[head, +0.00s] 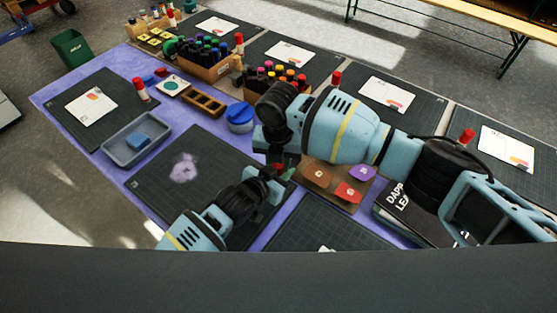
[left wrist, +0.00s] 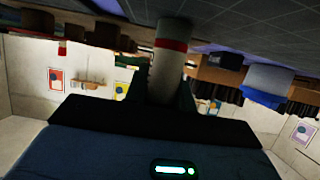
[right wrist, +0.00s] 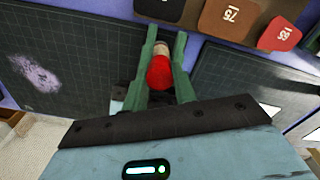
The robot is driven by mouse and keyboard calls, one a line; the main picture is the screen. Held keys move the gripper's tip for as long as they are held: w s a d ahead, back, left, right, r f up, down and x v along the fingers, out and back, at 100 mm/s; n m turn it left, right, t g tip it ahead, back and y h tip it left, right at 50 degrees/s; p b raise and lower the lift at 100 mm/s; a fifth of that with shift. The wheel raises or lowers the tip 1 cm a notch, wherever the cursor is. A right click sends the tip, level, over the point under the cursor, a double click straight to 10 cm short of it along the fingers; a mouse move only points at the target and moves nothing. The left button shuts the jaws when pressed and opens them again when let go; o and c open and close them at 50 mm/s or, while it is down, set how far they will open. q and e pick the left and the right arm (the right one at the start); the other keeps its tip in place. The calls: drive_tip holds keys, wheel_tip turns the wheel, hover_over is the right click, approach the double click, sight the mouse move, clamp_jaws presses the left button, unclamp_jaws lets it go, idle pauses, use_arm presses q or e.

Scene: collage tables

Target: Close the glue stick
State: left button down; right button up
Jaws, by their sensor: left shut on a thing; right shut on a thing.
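The glue stick (left wrist: 168,72) is a white tube with a red band and a pale top end. My left gripper (head: 268,177) is shut on it; the fingers are mostly dark in the left wrist view. The red cap (right wrist: 160,73) sits between the two green fingers of my right gripper (right wrist: 163,62), which is shut on it. In the head view the red piece (head: 278,168) shows small between both grippers, near the right edge of a dark mat. The grippers are close together; whether cap and tube touch is hidden.
A cutting mat (head: 150,185) lies below, with a pale purple stain. A grey tray (head: 118,152) with a blue block stands left. A blue-lidded pot (head: 239,116) and marker boxes (head: 208,70) stand behind. Number tiles (right wrist: 232,16) lie beside the grippers. Other red-capped glue sticks (head: 141,88) stand around.

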drive_tip(key=shift+s+d+f, duration=0.1)
drive_tip(key=shift+s+f, duration=0.05)
drive_tip(key=shift+f, duration=0.15)
use_arm(q)
drive_tip(key=shift+d+r, duration=0.1)
drive_tip(key=shift+d, duration=0.05)
use_arm(e)
drive_tip(key=o, duration=1)
use_arm(q)
drive_tip(key=shift+s, duration=0.1)
use_arm(e)
drive_tip(key=shift+f, duration=0.1)
use_arm(q)
drive_tip(key=shift+d, duration=0.15)
use_arm(e)
drive_tip(key=shift+s, duration=0.1)
use_arm(q)
drive_tip(key=shift+a, duration=0.25)
use_arm(e)
wheel_tip(320, 180, up, 7)
drive_tip(key=shift+r, duration=0.1)
drive_tip(key=shift+w+r, duration=0.2)
drive_tip(key=shift+r, duration=0.55)
use_arm(q)
drive_tip(key=c, duration=1.1)
unclamp_jaws()
